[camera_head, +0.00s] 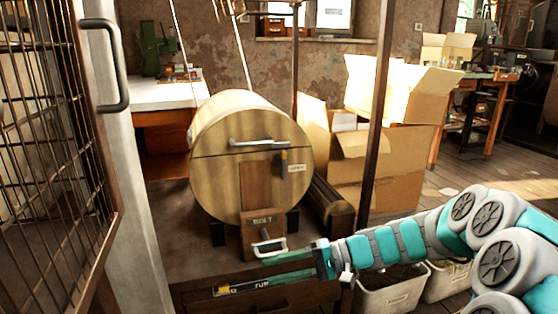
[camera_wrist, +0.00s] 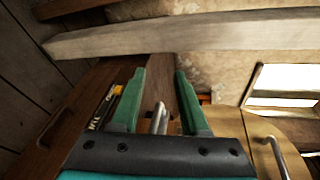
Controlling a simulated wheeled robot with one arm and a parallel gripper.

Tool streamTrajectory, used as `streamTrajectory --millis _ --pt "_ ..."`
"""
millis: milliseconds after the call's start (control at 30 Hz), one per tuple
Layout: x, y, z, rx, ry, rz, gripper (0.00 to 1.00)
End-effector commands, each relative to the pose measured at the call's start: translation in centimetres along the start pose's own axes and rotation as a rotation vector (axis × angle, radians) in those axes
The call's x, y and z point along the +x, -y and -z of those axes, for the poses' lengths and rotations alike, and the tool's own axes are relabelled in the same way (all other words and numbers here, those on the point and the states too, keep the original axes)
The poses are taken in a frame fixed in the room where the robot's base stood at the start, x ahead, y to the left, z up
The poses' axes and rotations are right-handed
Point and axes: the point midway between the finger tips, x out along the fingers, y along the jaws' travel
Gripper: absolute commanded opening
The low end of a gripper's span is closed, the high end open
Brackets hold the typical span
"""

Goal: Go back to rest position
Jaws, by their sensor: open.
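My gripper (camera_head: 240,273) reaches in from the right in the head view, low in front of a wooden drum. Its two green fingers are apart, and nothing is held. In the wrist view the fingers (camera_wrist: 159,78) stand either side of a metal handle (camera_wrist: 158,118), with a gap visible around it. In the head view this U-shaped handle (camera_head: 268,246) sits on a small labelled wooden block (camera_head: 262,222) below the drum. I cannot tell whether a finger touches it. The drum (camera_head: 222,165) has a second metal handle (camera_head: 265,142) on its front.
A metal grille door (camera_head: 50,150) stands close on the left. A dark post (camera_head: 377,120) rises right of the drum. Open cardboard boxes (camera_head: 375,182) stand behind it. White bins (camera_head: 392,296) sit under my arm. Floor shows at the right.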

Motion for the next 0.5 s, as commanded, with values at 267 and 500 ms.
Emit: streamTrajectory --millis 267,500 --pt "1.7 0.0 -11.1 -0.030 0.133 -0.347 0.45" --pt "-0.3 -2.4 -18.6 -0.041 0.166 -0.658 0.45"
